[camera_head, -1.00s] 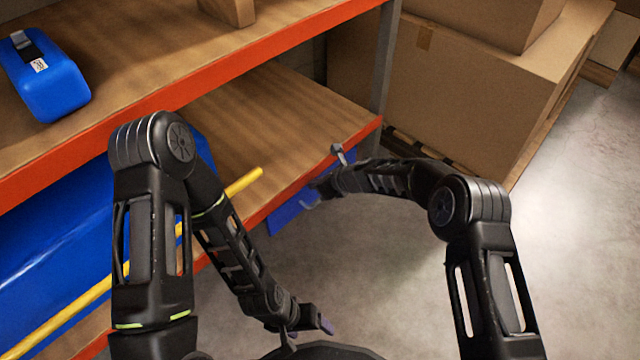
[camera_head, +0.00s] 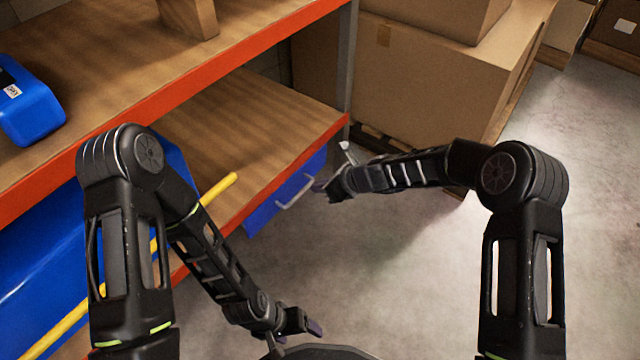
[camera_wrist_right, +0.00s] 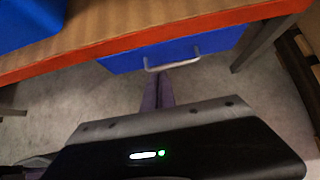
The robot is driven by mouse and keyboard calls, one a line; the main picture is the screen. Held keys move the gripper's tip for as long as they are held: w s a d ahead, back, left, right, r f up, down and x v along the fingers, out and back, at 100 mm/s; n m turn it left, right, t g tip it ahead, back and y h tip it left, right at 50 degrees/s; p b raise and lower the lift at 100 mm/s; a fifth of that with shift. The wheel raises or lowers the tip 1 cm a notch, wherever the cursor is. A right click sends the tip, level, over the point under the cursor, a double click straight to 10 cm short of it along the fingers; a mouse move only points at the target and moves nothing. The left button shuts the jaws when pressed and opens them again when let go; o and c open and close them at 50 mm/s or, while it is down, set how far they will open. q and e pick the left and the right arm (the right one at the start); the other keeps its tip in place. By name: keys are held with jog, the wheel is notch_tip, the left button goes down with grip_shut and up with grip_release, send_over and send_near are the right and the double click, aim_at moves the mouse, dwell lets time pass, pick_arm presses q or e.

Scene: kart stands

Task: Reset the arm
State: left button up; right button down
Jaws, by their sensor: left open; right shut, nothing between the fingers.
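My right gripper (camera_head: 318,186) is shut and empty, just to the right of the metal handle (camera_head: 295,192) of a blue drawer (camera_head: 265,213) under the shelf. In the right wrist view its purple fingers (camera_wrist_right: 158,85) are together, with their tips close to the handle (camera_wrist_right: 172,64) and the drawer front (camera_wrist_right: 205,43). A small gap shows between gripper and handle in the head view. My left gripper (camera_head: 312,328) is open and empty, low over the floor near my base.
The wooden shelf unit with orange edges (camera_head: 240,67) stands on the left, with a blue case (camera_head: 30,105) on top. A yellow pole (camera_head: 212,193) and a large blue object (camera_head: 45,260) sit below. Cardboard boxes (camera_head: 430,95) stand at the back. The floor (camera_head: 410,270) at right is clear.

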dwell(0.6)
jog(key=s+d+f+n+g+h, duration=0.1)
jog(key=s+d+f+n, duration=0.25)
jog(key=s+n, duration=0.2)
jog(key=s+d+f+n+h, duration=0.1)
jog(key=s+d+f+n, duration=0.1)
jog(key=s+f+n, duration=0.3)
jog(key=s+d+f+n+g+h, duration=0.1)
jog(key=s+d+f+n+h, duration=0.15)
jog(key=s+n, duration=0.35)
jog(key=s+d+f+n+g+y, duration=0.1)
jog(key=s+d+n, duration=0.2)
jog(key=s, duration=0.7)
jog(key=s+d+f+n+g, duration=0.1)
jog(key=s+d+n, duration=0.2)
jog(key=s, duration=0.6)
notch_tip(320, 180, up, 25)
jog(key=a+p, duration=0.1)
jog(key=p, duration=2.3)
jog(key=shift+s+p, duration=0.25)
jog(key=shift+p, duration=0.05)
